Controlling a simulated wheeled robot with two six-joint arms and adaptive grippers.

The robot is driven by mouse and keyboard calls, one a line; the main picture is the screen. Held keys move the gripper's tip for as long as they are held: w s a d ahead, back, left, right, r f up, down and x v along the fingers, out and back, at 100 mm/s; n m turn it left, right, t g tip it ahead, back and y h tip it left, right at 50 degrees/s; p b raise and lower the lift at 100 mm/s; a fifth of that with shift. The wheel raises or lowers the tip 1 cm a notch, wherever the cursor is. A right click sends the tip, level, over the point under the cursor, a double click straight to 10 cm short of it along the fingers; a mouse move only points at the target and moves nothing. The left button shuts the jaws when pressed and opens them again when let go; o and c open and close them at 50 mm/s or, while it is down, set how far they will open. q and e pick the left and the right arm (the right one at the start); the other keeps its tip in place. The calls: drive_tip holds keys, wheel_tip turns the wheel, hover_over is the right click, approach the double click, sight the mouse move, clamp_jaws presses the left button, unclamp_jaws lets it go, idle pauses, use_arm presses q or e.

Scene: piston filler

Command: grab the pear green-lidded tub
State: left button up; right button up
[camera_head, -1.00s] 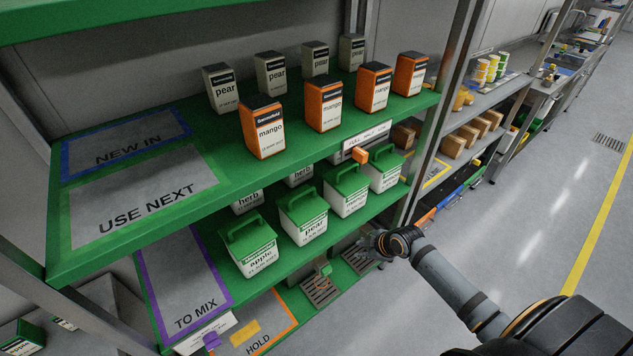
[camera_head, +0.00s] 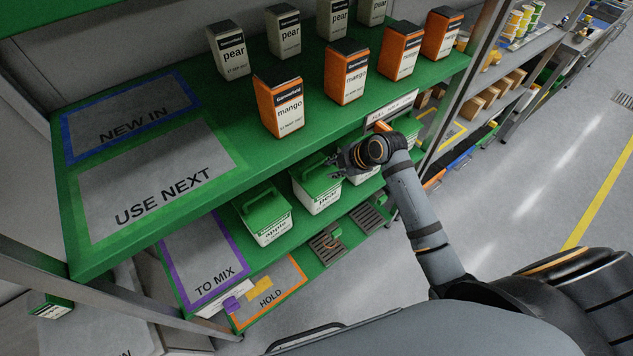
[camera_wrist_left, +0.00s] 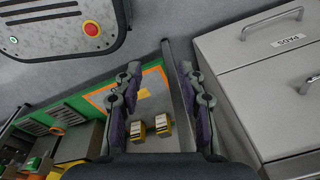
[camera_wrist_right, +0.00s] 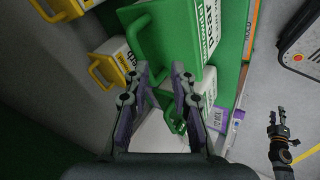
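The pear green-lidded tub (camera_head: 317,190) stands on the middle green shelf, white with a green lid and raised handle. The apple tub (camera_head: 265,220) is left of it. My right gripper (camera_head: 338,163) is at the shelf, just right of the pear tub's lid, and hides part of another green-lidded tub (camera_head: 362,175). In the right wrist view my right gripper (camera_wrist_right: 160,70) is open and empty, with a large green-lidded tub (camera_wrist_right: 178,35) just beyond the fingertips; its label is partly cut off. My left gripper (camera_wrist_left: 160,72) is open and empty, away from the tubs.
The upper shelf (camera_head: 220,155) with mango cartons (camera_head: 347,72) and pear cartons (camera_head: 229,52) overhangs the tubs. A metal post (camera_head: 465,90) stands on the right. Yellow-handled tubs (camera_wrist_right: 110,62) are behind the green-lidded ones. The aisle floor (camera_head: 560,150) is clear.

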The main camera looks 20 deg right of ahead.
sight(318, 164)
drive_tip(key=shift+w+a+r, duration=0.2)
drive_tip(key=shift+w+a, duration=0.3)
drive_tip(key=shift+w, duration=0.2)
drive_tip(key=shift+w+a+f, duration=0.1)
drive_tip(key=shift+w+a, duration=0.05)
drive_tip(key=shift+w, duration=0.15)
drive_tip(key=shift+w+a+f, duration=0.1)
drive_tip(key=shift+w, duration=0.1)
drive_tip(key=p+x, duration=0.1)
drive_tip(key=x, duration=0.3)
drive_tip(key=shift+w+a+f, duration=0.1)
drive_tip(key=shift+w+a, duration=0.15)
drive_tip(key=shift+w, duration=0.05)
drive_tip(key=shift+w+a+f, duration=0.1)
drive_tip(key=shift+w+f, duration=0.15)
drive_tip(key=shift+f, duration=0.15)
drive_tip(key=shift+s+r, duration=0.1)
clamp_jaws()
use_arm(q)
drive_tip(key=shift+s+a+r, duration=0.1)
drive_tip(key=shift+s+r, duration=0.55)
drive_tip(key=shift+r, duration=0.3)
